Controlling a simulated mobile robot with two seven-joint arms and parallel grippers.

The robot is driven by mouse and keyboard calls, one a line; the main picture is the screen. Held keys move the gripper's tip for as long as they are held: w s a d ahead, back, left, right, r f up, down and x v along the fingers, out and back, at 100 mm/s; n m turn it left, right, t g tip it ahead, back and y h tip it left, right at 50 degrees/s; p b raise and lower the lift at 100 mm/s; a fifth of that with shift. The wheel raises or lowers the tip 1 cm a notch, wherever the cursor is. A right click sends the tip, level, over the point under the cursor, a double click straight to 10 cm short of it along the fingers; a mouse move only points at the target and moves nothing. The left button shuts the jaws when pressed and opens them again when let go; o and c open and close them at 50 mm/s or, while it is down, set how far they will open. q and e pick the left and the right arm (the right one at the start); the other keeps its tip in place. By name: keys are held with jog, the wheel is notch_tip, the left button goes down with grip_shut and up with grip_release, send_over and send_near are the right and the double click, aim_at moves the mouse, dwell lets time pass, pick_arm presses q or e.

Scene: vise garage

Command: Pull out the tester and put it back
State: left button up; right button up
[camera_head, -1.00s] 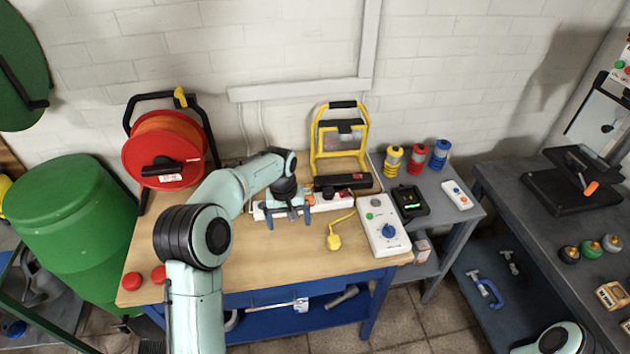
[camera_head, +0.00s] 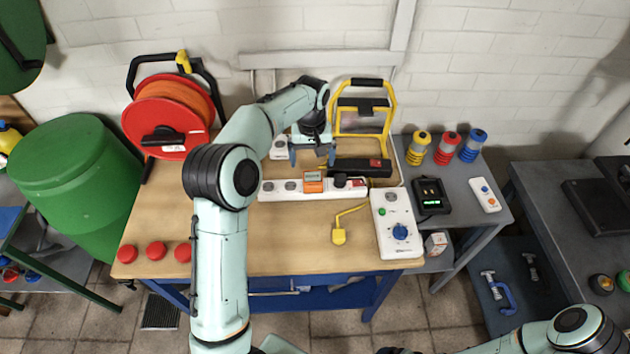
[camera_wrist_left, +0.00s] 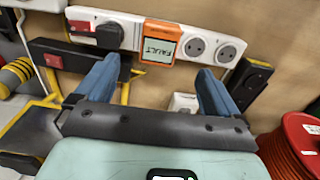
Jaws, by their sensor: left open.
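The tester (camera_head: 313,181) is a small orange block with a pale display. It sits in the white power strip (camera_head: 275,191) on the wooden workbench (camera_head: 290,239). In the left wrist view the tester (camera_wrist_left: 159,43) shows "FAULT" on its screen, upside down. A black plug (camera_wrist_left: 110,36) and red switch are on one side of it, empty round sockets on the other. My left gripper (camera_head: 312,155) is open and empty, behind the strip on its wall side. In the wrist view its fingers (camera_wrist_left: 158,75) point toward the strip, spread wide, apart from the tester. My right gripper is out of view.
A yellow work lamp (camera_head: 387,120) stands behind the strip near the wall. A white box with a blue knob (camera_head: 399,232) and a yellow plug (camera_head: 339,236) lie in front. A red cable reel (camera_head: 150,115) stands at left. The bench's front middle is clear.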

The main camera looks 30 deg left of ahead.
aim_at(313, 177)
pick_arm(q)
jog(key=shift+w+f, duration=0.15)
jog(key=shift+f, duration=0.35)
notch_tip(313, 177, down, 7)
jog(key=shift+r+b, duration=0.1)
jog(key=shift+b, duration=0.2)
jog(key=shift+f, duration=0.6)
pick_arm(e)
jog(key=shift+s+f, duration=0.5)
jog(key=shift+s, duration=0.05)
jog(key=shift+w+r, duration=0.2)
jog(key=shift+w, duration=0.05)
pick_arm(q)
jog(key=c, duration=1.5)
jog(key=shift+r+p, duration=0.35)
jog(key=shift+r, duration=2.7)
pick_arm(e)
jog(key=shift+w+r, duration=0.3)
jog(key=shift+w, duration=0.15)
